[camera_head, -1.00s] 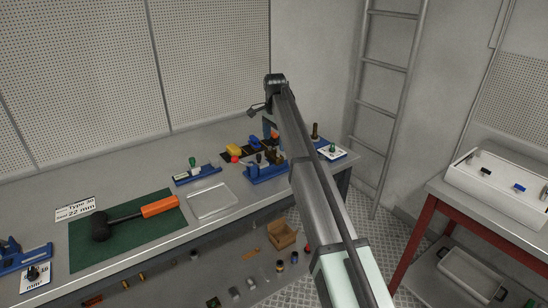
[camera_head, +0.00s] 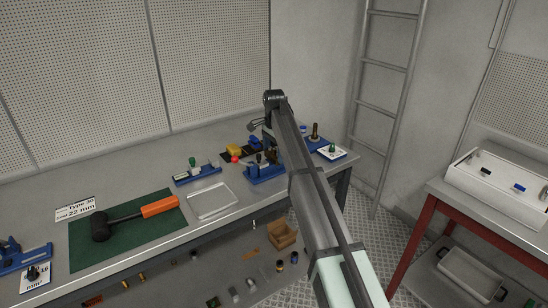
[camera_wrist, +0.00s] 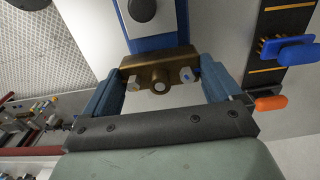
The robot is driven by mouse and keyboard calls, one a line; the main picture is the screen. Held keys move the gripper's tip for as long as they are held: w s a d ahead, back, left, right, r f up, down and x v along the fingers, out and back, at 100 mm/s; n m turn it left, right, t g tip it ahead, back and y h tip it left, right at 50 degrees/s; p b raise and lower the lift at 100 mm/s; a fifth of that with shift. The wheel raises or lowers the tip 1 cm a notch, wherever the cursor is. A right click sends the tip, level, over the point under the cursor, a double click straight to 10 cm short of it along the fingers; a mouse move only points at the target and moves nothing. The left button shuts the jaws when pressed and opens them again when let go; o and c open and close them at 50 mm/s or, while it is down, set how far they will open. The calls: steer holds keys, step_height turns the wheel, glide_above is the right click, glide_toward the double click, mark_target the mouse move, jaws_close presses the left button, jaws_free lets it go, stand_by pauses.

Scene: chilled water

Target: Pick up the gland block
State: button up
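The gland block, a brown bronze-coloured block with a round boss and two pale bolt-like ends (camera_wrist: 158,73), shows in the wrist view in front of a blue fixture (camera_wrist: 150,44). My gripper (camera_wrist: 160,72) is open, with one blue finger on each side of the block. The fingertips are close to the block's ends; whether they touch it I cannot tell. In the head view my arm partly covers the gripper and this area, and the blue fixture (camera_head: 266,176) shows beside the arm.
A small blue rack (camera_head: 197,176), a clear tray (camera_head: 212,201) and a mallet (camera_head: 160,206) on a green mat lie left on the bench. In the wrist view, an orange-tipped part (camera_wrist: 271,103) and a blue-handled part (camera_wrist: 297,53) sit right of my right finger.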

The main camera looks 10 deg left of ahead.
steer(key=c, duration=1)
